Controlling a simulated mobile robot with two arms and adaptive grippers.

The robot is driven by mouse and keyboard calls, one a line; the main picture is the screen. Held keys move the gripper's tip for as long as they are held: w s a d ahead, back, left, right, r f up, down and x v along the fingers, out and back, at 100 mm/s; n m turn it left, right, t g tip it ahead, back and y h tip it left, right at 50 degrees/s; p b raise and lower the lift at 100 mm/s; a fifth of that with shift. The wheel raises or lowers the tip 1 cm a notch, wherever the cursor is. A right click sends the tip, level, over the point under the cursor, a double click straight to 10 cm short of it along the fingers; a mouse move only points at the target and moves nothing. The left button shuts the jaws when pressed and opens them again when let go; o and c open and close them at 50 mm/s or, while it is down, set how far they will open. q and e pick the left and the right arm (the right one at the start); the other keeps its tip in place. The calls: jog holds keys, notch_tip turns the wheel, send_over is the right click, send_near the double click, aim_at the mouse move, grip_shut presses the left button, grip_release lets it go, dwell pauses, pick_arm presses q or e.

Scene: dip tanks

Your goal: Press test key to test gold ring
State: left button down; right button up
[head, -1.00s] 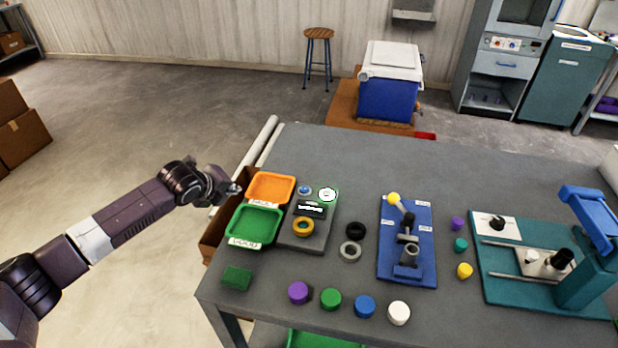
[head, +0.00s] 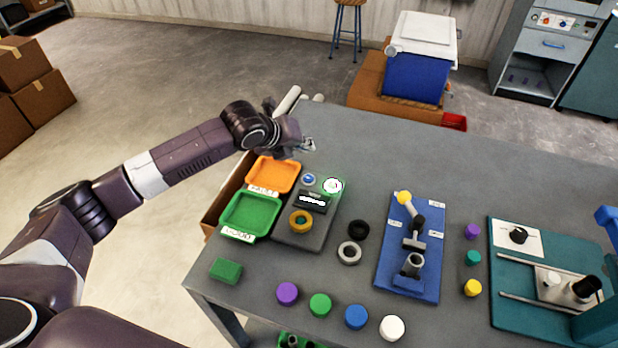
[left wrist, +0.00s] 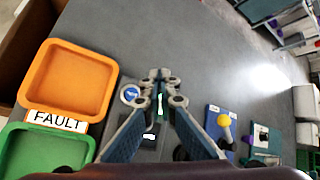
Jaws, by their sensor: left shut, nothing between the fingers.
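The grey tester (head: 323,228) lies flat on the table with the gold ring (head: 301,222) resting on its front part. Behind the ring are a dark display (head: 313,201), a blue round key (head: 309,179) and a white round dial with a green rim (head: 333,185). The blue key also shows in the left wrist view (left wrist: 130,93), left of the fingers. My left gripper (head: 308,145) is shut and empty, above the table behind the tester and apart from the key. In the wrist view its fingers hide much of the tester. My right gripper is out of view.
An orange tray (head: 273,175) labelled FAULT and a green tray (head: 251,214) sit left of the tester. A black ring (head: 358,229) and a grey ring (head: 349,252) lie to its right, near a blue fixture (head: 424,260). Several coloured caps line the front; the back table is clear.

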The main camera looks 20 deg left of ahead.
aim_at(306, 179)
pick_arm(q)
notch_tip(306, 179, down, 6)
jog(key=b, duration=0.7)
jog(key=shift+f, duration=1.3)
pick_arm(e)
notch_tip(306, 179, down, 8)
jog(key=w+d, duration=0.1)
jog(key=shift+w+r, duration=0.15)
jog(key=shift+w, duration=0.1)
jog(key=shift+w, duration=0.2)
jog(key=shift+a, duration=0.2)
pick_arm(q)
jog(key=shift+f, duration=0.2)
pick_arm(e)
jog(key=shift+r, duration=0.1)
